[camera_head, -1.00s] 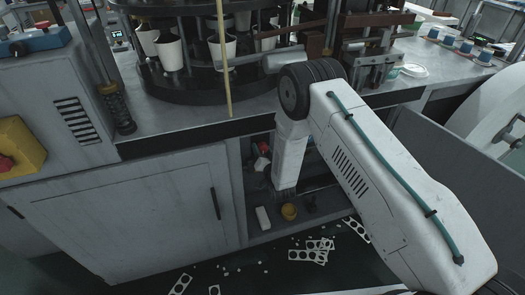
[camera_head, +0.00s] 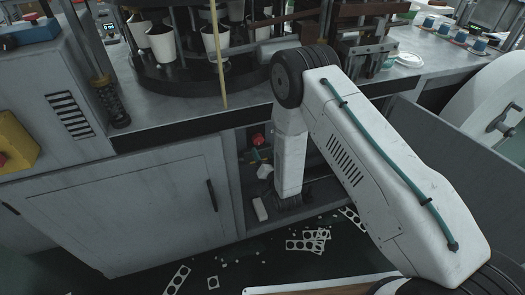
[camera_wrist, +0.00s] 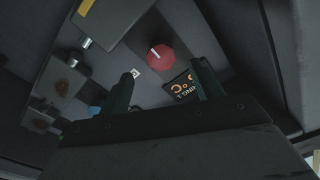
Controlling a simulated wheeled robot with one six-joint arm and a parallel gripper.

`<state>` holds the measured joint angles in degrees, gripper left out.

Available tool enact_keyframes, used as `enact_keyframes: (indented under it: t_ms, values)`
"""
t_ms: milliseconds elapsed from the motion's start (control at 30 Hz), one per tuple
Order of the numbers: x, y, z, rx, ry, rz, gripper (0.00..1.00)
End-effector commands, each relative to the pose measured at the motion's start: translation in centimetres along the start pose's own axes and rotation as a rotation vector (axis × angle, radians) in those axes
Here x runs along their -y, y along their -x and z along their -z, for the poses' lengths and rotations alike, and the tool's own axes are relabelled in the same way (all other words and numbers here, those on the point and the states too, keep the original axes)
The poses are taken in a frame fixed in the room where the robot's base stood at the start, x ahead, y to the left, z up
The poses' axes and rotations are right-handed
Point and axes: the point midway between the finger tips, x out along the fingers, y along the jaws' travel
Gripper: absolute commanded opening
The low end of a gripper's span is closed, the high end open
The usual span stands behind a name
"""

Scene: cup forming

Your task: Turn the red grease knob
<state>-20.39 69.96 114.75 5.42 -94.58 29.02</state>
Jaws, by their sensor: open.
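The red knob (camera_wrist: 160,57) is round with a white pointer line. In the wrist view it sits on a grey panel just above and between my fingertips, with clear space to them. In the head view a small red thing (camera_head: 258,139), likely the same knob, shows inside the open lower bay, left of my arm. My gripper (camera_wrist: 163,85) is open, with its two dark fingers apart and nothing between them.
A dark label with orange print (camera_wrist: 183,90) lies by the right finger. Metal fittings (camera_wrist: 63,80) are on the left in the wrist view. The cabinet door (camera_head: 120,205) is left of the bay. Punched white scraps (camera_head: 305,243) litter the floor. White cups (camera_head: 163,42) stand on the turntable above.

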Motion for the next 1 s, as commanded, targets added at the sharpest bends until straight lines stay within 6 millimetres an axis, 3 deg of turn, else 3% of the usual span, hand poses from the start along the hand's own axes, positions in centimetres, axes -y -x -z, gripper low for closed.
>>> enact_keyframes:
  t_ms: [467,567,667,733,800,900,1000]
  values:
    - [0.0,0.0,0.0,0.002,0.008,-0.002,0.65]
    - [-0.7,0.1,-1.2,0.059,0.028,-0.032,0.65]
    - [-2.3,0.9,-4.1,0.208,0.064,-0.103,0.65]
    - [-3.8,2.6,-6.9,0.363,0.096,-0.171,0.65]
    - [-4.4,4.0,-8.1,0.511,0.128,-0.229,0.65]
    - [-4.6,5.7,-7.6,0.7,0.167,-0.3,0.65]
    - [-4.1,7.5,-5.4,0.872,0.197,-0.357,0.65]
